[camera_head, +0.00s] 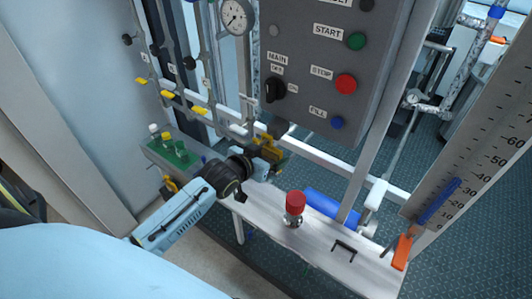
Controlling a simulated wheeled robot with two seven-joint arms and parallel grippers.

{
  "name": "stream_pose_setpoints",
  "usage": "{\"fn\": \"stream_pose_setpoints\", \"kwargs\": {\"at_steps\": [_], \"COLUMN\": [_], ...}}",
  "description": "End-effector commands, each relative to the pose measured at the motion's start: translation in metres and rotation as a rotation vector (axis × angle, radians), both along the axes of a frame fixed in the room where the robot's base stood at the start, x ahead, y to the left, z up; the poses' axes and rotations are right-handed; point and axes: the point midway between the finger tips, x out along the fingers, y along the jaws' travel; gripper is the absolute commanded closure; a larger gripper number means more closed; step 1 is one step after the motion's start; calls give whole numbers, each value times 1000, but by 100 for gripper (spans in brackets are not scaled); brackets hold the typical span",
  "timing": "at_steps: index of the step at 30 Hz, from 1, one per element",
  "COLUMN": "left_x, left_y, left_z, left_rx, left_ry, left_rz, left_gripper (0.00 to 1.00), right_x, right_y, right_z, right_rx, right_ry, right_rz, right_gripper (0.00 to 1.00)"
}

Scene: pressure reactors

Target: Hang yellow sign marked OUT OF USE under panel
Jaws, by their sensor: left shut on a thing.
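The grey control panel (315,65) hangs at upper centre, with a green START button, a red STOP button, a blue FILL button and a black MAIN switch. My left gripper (268,154) is just below the panel's lower left corner, above the white bench. It is shut on a small yellow thing, apparently the yellow sign (262,144). The sign is partly hidden by the gripper, and its lettering cannot be read. Whether it touches anything under the panel cannot be told. My right gripper is not in view.
A white bench (320,243) carries a red-capped fitting (295,205) and a black handle (344,250). Pipes with yellow valve handles (168,95) and a gauge (236,17) stand at left. A scale board (470,140) stands at right.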

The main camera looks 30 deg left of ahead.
Motion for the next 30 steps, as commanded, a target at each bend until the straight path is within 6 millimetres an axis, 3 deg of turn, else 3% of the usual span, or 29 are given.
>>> {"fn": "stream_pose_setpoints", "kwargs": {"at_steps": [8, 9, 11, 21, 26, 30], "left_x": [0, 0, 0, -7, -28, -57], "left_y": [0, 0, 0, 1, 2, 4], "left_z": [0, 0, 0, 3, 11, 22], "left_rx": [0, 0, 0, 0, 1, 1], "left_ry": [-1, -1, -1, -1, 1, 2], "left_rz": [0, 0, 0, 0, -1, -1], "left_gripper": [34, 6, 0, 0, 0, 0], "right_x": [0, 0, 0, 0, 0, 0], "right_y": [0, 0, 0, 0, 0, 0], "right_z": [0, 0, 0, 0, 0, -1], "right_rx": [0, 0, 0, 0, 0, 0], "right_ry": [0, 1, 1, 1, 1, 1], "right_rz": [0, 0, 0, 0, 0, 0], "right_gripper": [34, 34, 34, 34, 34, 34]}}
